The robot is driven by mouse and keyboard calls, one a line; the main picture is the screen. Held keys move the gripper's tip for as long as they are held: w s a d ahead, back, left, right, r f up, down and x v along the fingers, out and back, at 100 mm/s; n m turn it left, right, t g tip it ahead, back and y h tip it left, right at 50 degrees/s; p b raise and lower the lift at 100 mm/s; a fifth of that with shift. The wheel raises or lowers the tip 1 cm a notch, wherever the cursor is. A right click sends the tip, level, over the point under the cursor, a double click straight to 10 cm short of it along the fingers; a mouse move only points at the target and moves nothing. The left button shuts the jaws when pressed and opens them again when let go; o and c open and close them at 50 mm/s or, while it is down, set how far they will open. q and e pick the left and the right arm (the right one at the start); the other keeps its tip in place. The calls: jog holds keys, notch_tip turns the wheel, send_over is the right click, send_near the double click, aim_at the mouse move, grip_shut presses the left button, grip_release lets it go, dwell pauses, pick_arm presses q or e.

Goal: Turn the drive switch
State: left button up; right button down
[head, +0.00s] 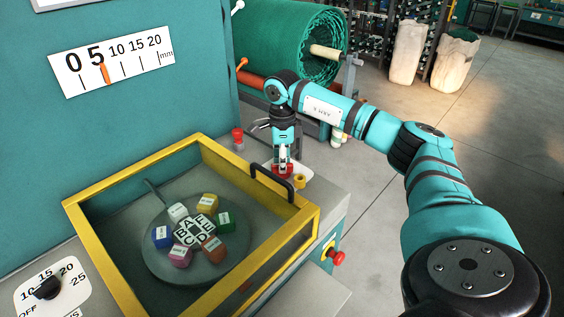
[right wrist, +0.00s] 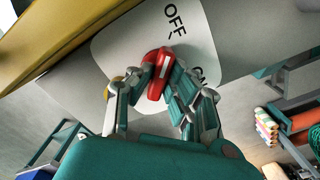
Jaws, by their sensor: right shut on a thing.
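The drive switch is a red knob (head: 277,174) on a white plate (head: 303,172) at the right end of the machine's top. In the right wrist view the red knob (right wrist: 156,86) has a white line that points roughly toward the OFF mark. The white plate (right wrist: 118,42) reads OFF, with ON partly hidden by a finger. My right gripper (head: 283,160) comes down from above and is shut on the knob, a finger on each side of it (right wrist: 157,80). My left gripper is not in view.
A yellow-framed cover (head: 137,179) with a black handle (head: 272,183) stands left of the switch, over a round plate with coloured blocks. A red push button (head: 337,257) is on the machine's side. A green netting roll (head: 285,35) stands behind.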

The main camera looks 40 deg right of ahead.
jog(key=shift+r, duration=0.15)
jog(key=c, duration=1.3)
grip_release()
notch_tip(320, 180, up, 12)
jog(key=shift+f, duration=0.1)
